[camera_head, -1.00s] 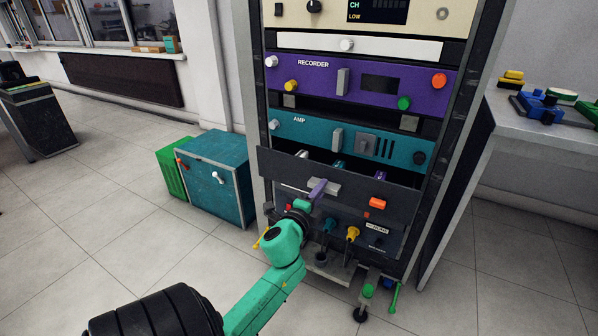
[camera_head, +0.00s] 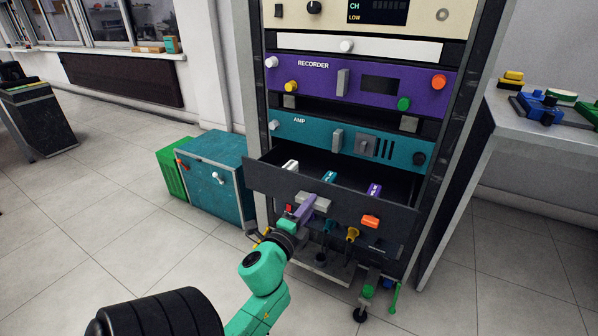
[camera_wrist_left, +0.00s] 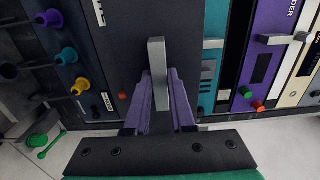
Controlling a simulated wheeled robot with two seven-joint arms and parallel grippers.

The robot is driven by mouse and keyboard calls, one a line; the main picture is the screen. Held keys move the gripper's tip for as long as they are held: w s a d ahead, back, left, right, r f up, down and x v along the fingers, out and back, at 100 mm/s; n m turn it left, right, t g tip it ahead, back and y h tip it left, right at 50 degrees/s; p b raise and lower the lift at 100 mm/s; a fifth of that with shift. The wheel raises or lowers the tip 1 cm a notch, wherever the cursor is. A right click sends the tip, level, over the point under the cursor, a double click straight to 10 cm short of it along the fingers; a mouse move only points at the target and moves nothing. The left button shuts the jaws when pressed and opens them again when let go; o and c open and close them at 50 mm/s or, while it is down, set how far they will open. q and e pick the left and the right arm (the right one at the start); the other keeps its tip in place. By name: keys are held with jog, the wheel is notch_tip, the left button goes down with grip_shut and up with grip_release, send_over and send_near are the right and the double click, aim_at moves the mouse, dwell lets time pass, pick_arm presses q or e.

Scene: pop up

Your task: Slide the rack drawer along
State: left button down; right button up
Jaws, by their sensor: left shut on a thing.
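The rack drawer (camera_head: 338,208) is a dark tray low in the rack, pulled part way out below the teal AMP unit. A white, a teal and a purple item lie inside it. Its light grey handle (camera_head: 314,203) is on the middle of the front panel. My left gripper (camera_head: 307,208) has purple fingers shut on this handle. In the left wrist view the purple fingers (camera_wrist_left: 161,88) stand either side of the grey handle bar (camera_wrist_left: 157,60). My right gripper is not in view.
The purple RECORDER unit (camera_head: 325,84) and teal AMP unit (camera_head: 310,134) sit above the drawer. Cables with coloured plugs (camera_head: 352,235) hang below it. A teal cabinet (camera_head: 215,175) and green crate (camera_head: 171,171) stand left of the rack. Open floor lies in front.

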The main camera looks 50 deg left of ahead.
pick_arm(q)
jog(key=shift+b+v, duration=0.4)
jog(key=shift+v, duration=2.25)
jog(key=c, duration=0.7)
grip_release()
jog(key=shift+d, duration=0.1)
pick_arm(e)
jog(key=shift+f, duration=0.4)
